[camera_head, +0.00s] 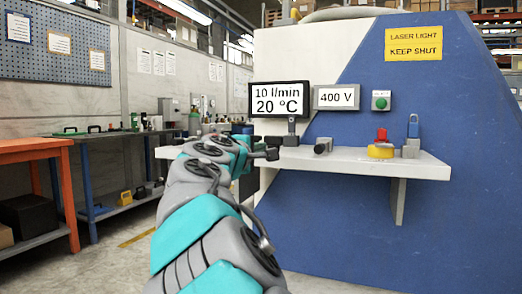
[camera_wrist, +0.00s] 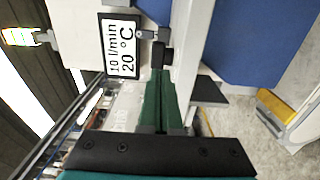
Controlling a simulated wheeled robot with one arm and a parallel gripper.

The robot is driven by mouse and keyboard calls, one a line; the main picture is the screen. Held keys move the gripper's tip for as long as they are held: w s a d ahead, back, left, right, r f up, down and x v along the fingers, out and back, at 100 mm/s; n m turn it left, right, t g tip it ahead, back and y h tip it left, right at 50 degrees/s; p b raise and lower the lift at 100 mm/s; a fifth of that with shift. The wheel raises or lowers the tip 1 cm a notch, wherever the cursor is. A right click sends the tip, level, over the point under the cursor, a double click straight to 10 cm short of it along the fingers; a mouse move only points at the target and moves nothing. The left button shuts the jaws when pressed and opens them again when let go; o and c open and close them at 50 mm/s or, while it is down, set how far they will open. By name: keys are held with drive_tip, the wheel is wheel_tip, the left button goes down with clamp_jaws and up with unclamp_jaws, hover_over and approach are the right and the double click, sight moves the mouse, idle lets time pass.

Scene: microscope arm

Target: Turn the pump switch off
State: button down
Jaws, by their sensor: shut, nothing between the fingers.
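What looks like the pump switch (camera_head: 291,139) stands on the white shelf below the "10 l/min 20 °C" display (camera_head: 279,99). It has a dark base and a small lever pointing up. In the wrist view, turned sideways, the switch (camera_wrist: 162,55) is just beyond the fingertips, its grey lever reaching left over the display's edge. My gripper (camera_head: 270,154) is shut and empty, just left of the switch and near shelf height. In the wrist view my gripper's green fingers (camera_wrist: 159,75) are together. I cannot tell whether they touch the switch.
A "400 V" display (camera_head: 337,97) and a green button (camera_head: 381,100) are on the panel above. An orange table (camera_head: 35,148) stands far left.

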sight(282, 141)
drive_tip(key=x, duration=1.1)
drive_tip(key=shift+w+f, duration=0.1)
drive_tip(key=shift+w, duration=0.15)
drive_tip(key=shift+d+y, duration=0.2)
drive_tip(key=shift+y, duration=0.1)
drive_tip(key=shift+d+n+y, duration=0.1)
drive_tip(key=shift+n+y, duration=0.2)
drive_tip(key=shift+n, duration=0.1)
drive_tip(key=shift+d+n+t+y+p, duration=0.15)
drive_tip(key=shift+n+t+y+p, duration=0.15)
drive_tip(key=shift+y+p, duration=0.2)
drive_tip(key=shift+w+d+n+y+p, duration=0.1)
drive_tip(key=shift+d+n+y+p, duration=0.1)
drive_tip(key=shift+n+y+p, duration=0.35)
drive_tip(key=shift+d+n+y+p, duration=0.15)
drive_tip(key=shift+n+y, duration=0.1)
drive_tip(key=shift+y, duration=0.6)
drive_tip(key=shift+w+d+p, duration=0.2)
drive_tip(key=shift+d+p, duration=0.15)
drive_tip(key=shift+p, duration=0.1)
drive_tip(key=shift+w+d+p, duration=0.35)
drive_tip(key=shift+d+p, duration=0.1)
drive_tip(key=shift+w+d, duration=0.1)
